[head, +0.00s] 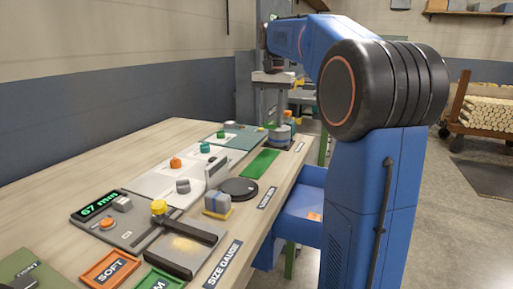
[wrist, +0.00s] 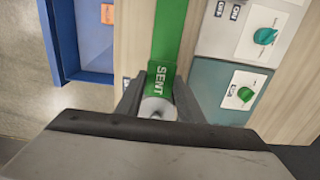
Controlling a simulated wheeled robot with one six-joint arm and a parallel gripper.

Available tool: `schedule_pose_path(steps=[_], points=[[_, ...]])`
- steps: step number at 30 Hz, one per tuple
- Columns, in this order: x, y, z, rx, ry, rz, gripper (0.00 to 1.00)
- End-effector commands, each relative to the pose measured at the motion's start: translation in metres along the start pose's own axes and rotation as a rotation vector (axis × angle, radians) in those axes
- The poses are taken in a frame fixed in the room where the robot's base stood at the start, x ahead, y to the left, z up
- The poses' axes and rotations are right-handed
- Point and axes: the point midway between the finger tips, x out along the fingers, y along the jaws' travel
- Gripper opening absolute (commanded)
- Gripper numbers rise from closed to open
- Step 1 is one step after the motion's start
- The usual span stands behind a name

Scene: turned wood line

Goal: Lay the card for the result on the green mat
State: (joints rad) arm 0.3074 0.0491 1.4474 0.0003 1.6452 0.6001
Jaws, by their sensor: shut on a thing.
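The green mat (head: 259,163) is a plain strip on the table near its right edge in the head view. It runs upward from the card in the wrist view (wrist: 176,28). The card overlaps the lower visible end of the mat in the wrist view. How high it is above the table is hard to tell. In the head view my gripper is small at the far end of the bench.
A grey round stack (head: 281,135) stands just beyond the mat. A black disc (head: 238,187) and a grey-blue block on a yellow base (head: 217,204) are nearer. Knob panels lie left of the mat. An orange SOFT card (head: 108,267) lies at the front. The gauge display reads 67 mm.

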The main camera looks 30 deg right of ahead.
Motion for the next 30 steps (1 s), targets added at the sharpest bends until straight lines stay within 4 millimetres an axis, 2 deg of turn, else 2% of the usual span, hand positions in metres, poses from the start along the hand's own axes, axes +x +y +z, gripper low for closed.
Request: schedule_pose_path(steps=[4, 12, 19, 27, 30], points=[[0.008, 0.0, 0.0, 0.001, -0.001, 0.001, 0.13], [0.049, 0.0, 0.001, 0.001, -0.002, 0.001, 0.13], [0.063, 0.0, 0.0, 0.001, -0.001, 0.001, 0.13], [0.096, 0.0, 0.0, 0.001, -0.002, 0.001, 0.13], [0.098, 0.0, 0.0, 0.001, 0.0, 0.0, 0.13]])
